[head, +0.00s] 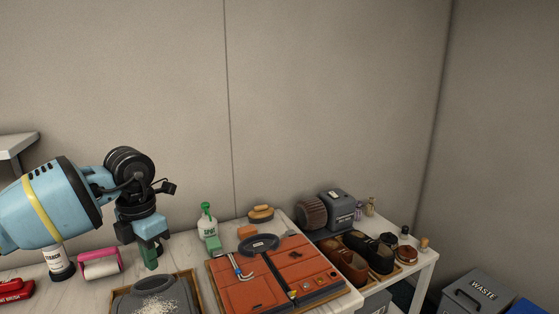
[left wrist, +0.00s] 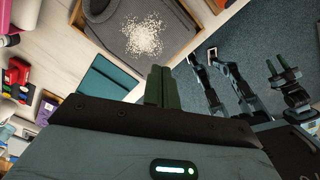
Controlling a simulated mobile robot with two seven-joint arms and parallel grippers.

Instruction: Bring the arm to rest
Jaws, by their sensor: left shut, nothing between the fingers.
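My left gripper (head: 150,258) hangs with its green fingers pointing down above the left part of the workbench, beside a grey garment with white grains on it (head: 158,299). Its fingers are together and hold nothing. In the left wrist view the green fingertips (left wrist: 158,86) are side by side, and the grey garment (left wrist: 110,20) in its wooden tray lies beyond them. My right gripper (left wrist: 276,63) seems to show small at the right of that view, with two green fingertips. It is too small to tell its opening.
A pink-handled roller (head: 99,264) and a white bottle (head: 57,262) stand close to my left arm. A green-topped spray bottle (head: 207,222), an orange-brown leather piece (head: 262,282) on a tray, shoes (head: 368,254) and a grey machine (head: 338,210) fill the right side. The space above is open.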

